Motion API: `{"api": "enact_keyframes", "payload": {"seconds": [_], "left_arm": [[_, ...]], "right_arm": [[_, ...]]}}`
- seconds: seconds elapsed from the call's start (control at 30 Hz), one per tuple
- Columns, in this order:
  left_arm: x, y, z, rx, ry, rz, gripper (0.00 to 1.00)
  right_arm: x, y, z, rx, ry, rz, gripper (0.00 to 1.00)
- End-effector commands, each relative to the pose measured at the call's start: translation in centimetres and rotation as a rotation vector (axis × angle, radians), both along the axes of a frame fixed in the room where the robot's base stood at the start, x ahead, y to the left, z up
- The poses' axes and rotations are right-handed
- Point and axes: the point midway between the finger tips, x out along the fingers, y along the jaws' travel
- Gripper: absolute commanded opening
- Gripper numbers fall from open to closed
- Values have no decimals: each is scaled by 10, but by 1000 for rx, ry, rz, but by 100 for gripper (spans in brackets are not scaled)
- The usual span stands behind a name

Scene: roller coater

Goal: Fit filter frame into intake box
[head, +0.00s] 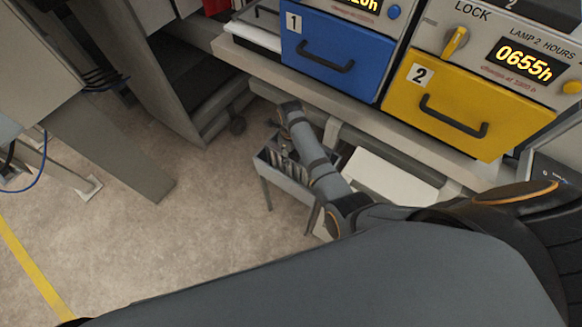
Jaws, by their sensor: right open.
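I cannot pick out the filter frame or the intake box for sure in the head view. My right arm reaches forward and down from the lower right. My right gripper (284,150) is small and partly hidden by its own wrist; it is open. It is at a small grey open-topped stand (285,183) on legs. Several thin upright pieces show inside the stand, too small to name. I cannot tell whether the gripper touches them. My left gripper is out of view.
A blue drawer (322,62) marked 1 and a yellow drawer (440,112) marked 2 are closed in the machine front above the stand. A white panel (390,182) lies right of my forearm. Open floor (150,235) spreads at left, with a yellow line (35,270).

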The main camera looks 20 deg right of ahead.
Motion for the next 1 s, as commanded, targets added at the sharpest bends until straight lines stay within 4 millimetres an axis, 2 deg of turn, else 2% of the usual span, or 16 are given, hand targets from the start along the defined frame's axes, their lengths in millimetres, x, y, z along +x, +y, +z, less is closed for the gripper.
{"api": "enact_keyframes", "payload": {"seconds": [0.03, 0.3, 0.37, 0.87, 1.0], "left_arm": [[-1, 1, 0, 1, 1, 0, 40], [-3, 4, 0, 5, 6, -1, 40], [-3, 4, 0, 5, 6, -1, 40], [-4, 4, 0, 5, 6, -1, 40], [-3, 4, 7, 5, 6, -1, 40]], "right_arm": [[0, 0, 0, 0, 0, 0, 43], [0, 0, 0, 0, 0, 0, 6], [0, 0, 0, 0, 0, 0, 0], [0, 0, 1, 1, -1, 0, 0], [1, -1, 8, 0, -1, 2, 0]]}}
